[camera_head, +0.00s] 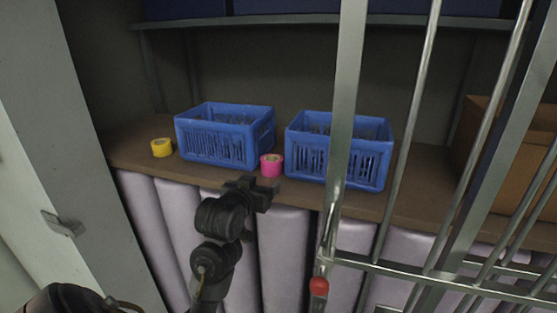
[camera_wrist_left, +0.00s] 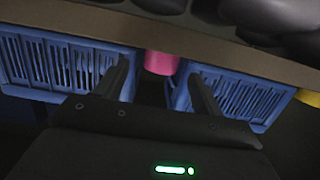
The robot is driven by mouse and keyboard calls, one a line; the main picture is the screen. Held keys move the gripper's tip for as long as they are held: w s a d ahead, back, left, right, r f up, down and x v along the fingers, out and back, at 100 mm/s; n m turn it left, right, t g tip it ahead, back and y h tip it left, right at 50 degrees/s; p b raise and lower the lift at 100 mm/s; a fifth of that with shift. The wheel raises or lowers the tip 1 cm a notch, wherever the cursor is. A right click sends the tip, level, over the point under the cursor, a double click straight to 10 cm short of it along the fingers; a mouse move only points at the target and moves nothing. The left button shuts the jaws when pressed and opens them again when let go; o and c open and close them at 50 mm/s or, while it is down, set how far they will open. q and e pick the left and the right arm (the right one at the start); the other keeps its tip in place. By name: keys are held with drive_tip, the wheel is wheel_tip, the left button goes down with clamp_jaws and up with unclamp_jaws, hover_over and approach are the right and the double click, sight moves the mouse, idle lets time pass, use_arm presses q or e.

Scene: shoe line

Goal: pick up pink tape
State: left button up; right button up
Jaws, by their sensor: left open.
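A roll of pink tape (camera_head: 271,165) stands on the brown shelf board (camera_head: 400,206), in the gap between two blue crates. It also shows in the left wrist view (camera_wrist_left: 161,63), at the top middle between the fingers. My left gripper (camera_head: 262,187) is just in front of the pink tape, close to the shelf's front edge. Its two fingers (camera_wrist_left: 161,80) are open and point toward the tape, with nothing held between them. My right gripper does not show in either view.
A left blue crate (camera_head: 213,142) and a right blue crate (camera_head: 338,155) flank the tape closely. Yellow tape (camera_head: 161,147) lies at the far left of the shelf. A metal upright (camera_head: 345,100) and slanted bars stand at the right. A cardboard box (camera_head: 510,150) is behind them.

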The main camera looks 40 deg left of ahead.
sight(268, 170)
use_arm(q)
drive_tip(key=w, duration=0.1)
drive_tip(key=w+a, duration=0.1)
drive_tip(key=w+p, duration=0.1)
drive_tip(key=shift+a+r, duration=0.25)
drive_tip(key=shift+r, duration=0.05)
drive_tip(key=shift+w+a+f+p, duration=0.1)
drive_tip(key=shift+w+a+p, duration=0.05)
drive_tip(key=shift+w+p, duration=0.25)
drive_tip(key=shift+f, duration=0.1)
drive_tip(key=shift+w+a+f+p, duration=0.15)
drive_tip(key=shift+w+f+p, duration=0.1)
drive_tip(key=shift+p, duration=0.05)
drive_tip(key=shift+w+a+r+p, duration=0.1)
drive_tip(key=shift+w+a+p, duration=0.1)
drive_tip(key=shift+p, duration=0.15)
drive_tip(key=p+x, duration=0.1)
drive_tip(key=x, duration=0.1)
drive_tip(key=p+x, duration=0.2)
drive_tip(key=shift+w+r, duration=0.1)
drive_tip(key=shift+r, duration=0.1)
drive_tip(key=shift+w+a+f, duration=0.15)
drive_tip(key=shift+w+f, duration=0.05)
drive_tip(key=shift+w, duration=0.15)
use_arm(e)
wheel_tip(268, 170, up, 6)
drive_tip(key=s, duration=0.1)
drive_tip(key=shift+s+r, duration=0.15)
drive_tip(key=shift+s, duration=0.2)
